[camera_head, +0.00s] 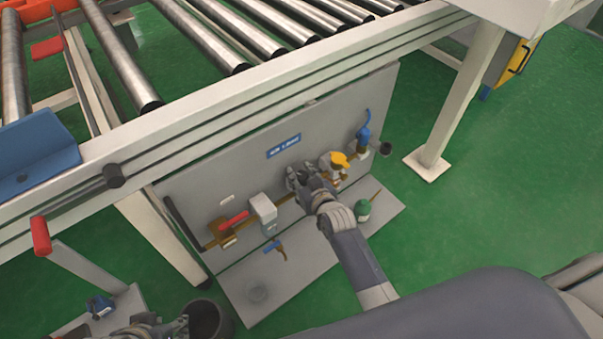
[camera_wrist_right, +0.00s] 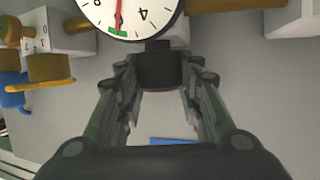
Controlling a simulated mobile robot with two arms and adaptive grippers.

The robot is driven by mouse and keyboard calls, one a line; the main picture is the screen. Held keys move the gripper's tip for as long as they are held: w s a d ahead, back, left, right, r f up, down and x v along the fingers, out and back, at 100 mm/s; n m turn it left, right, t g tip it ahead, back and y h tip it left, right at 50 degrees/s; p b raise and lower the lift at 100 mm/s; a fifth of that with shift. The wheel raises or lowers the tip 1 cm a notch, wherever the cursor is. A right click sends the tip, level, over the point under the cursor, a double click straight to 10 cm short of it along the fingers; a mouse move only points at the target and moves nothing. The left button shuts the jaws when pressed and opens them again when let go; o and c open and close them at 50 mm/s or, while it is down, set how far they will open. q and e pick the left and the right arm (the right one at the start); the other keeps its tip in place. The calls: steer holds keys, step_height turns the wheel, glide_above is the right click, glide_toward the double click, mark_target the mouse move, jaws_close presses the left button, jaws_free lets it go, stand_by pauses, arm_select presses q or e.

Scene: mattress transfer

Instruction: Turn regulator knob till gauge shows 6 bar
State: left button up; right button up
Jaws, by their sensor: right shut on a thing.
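The pressure gauge (camera_wrist_right: 128,12) is cut off at the top of the right wrist view. Its red needle points to a green mark on the rim, between the 8 and the 4. The black regulator knob (camera_wrist_right: 158,71) is just below the gauge in that view, between the fingers of my right gripper (camera_wrist_right: 160,88). In the head view my right gripper (camera_head: 299,178) is at the grey panel (camera_head: 200,185), shut on the knob, and hides the knob and gauge. My left gripper (camera_head: 150,329) shows only partly at the bottom edge; its fingers are unclear.
Along the pipe are a red lever (camera_head: 234,219), a white box (camera_head: 263,210), a yellow part (camera_head: 339,159) and a blue part (camera_head: 363,133). The roller conveyor frame (camera_head: 300,85) overhangs the panel. A dark bin (camera_head: 208,322) stands at lower left.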

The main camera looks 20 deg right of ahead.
arm_select(q)
steer(key=shift+s+a, duration=0.1)
steer(key=shift+s, duration=0.25)
arm_select(e)
steer(key=o, duration=1.1)
steer(key=v, duration=1.2)
